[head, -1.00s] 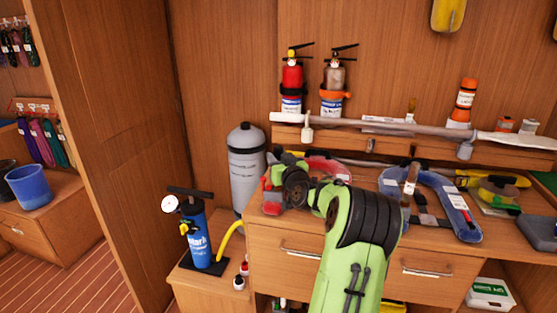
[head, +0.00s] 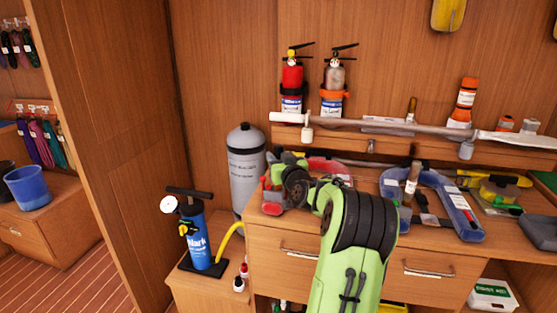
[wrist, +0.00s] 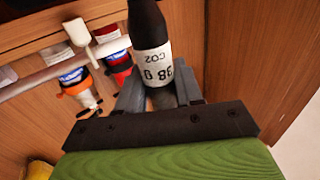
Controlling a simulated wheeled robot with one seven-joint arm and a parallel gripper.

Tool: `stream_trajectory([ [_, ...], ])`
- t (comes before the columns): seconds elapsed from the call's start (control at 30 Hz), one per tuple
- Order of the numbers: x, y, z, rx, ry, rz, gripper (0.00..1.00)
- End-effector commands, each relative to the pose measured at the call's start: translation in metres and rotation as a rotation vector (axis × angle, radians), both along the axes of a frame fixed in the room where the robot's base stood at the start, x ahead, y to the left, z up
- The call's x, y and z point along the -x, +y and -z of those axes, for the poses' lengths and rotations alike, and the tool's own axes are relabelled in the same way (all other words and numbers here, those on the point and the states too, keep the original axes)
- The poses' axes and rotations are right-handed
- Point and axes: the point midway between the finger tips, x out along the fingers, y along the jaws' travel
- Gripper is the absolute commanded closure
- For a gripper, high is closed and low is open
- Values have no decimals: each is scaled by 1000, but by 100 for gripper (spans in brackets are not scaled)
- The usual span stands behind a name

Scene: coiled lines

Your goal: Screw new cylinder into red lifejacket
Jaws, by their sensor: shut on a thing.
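My gripper (wrist: 160,94) is shut on a dark CO2 cylinder (wrist: 147,28) with a white label reading "CO2" and "38 g". The cylinder sticks out beyond the fingers in the wrist view; its far end is cut off by the frame. In the head view my green arm reaches over the left part of the workbench, and the held cylinder cannot be made out there. The red lifejacket (head: 328,165) lies on the bench behind my arm, which hides much of it. Whether the cylinder touches anything cannot be told.
A blue lifejacket (head: 462,212) lies right of my arm. A grey tank (head: 246,175) stands left of the bench, with a blue pump (head: 198,240) before it. Two extinguishers (head: 292,78) and a long grey pole (head: 400,127) are at the back wall.

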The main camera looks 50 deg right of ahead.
Motion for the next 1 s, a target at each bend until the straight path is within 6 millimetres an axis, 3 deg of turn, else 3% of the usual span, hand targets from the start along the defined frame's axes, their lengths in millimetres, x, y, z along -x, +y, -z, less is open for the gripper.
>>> stream_trajectory([
  [0.67, 0, 0, 14, 2, -1, 0, 100],
  [0.7, 0, 0, 14, 1, 0, 0, 61],
  [0.87, 0, 0, 13, 1, 0, 0, 37],
  [1.0, 0, 0, 13, 1, 0, 0, 35],
])
